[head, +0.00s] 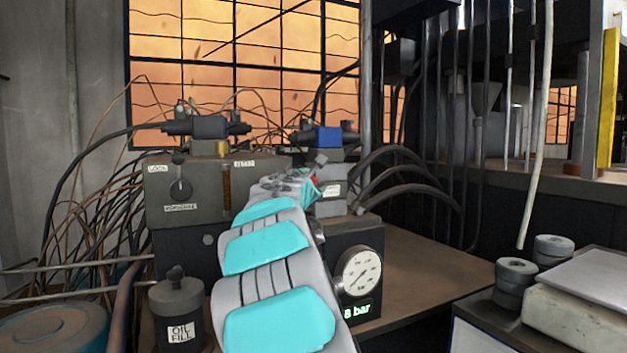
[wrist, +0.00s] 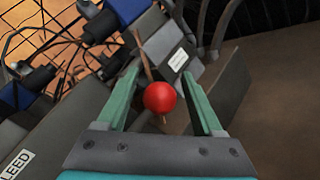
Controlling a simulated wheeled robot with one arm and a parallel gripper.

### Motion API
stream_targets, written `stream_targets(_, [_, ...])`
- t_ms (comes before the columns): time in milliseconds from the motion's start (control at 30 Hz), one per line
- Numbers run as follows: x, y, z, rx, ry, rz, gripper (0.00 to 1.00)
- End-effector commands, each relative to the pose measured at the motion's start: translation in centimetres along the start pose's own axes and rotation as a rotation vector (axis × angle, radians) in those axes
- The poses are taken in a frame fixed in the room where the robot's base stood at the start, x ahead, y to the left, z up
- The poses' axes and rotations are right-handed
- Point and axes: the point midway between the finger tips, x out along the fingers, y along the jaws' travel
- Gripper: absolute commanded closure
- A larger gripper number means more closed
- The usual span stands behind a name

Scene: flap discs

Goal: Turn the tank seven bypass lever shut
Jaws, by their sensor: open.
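A lever with a round red knob (wrist: 160,97) shows in the wrist view, its thin brownish rod running up beyond the knob. My gripper (wrist: 162,70) is open, with one green finger on each side of the knob and a visible gap on both sides. A small white label (wrist: 178,60) sits on the grey block beyond it; I cannot read it. My arm hides the rest of the lever.
A grey control box (head: 185,205) with a dial stands left of my arm. A pressure gauge (head: 359,271) reading "8 bar" stands to the right. Thick black hoses (head: 410,165) curve behind it. An oil fill canister (head: 176,310) stands front left.

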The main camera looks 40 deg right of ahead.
Motion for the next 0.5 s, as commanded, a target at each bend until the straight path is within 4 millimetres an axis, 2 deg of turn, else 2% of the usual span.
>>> stream_targets(267, [0.15,0.0,0.06,0.0,-0.001,0.0,0.32])
stream_targets(500, [0.13,0.02,0.07,0.0,-0.001,0.0,0.59])
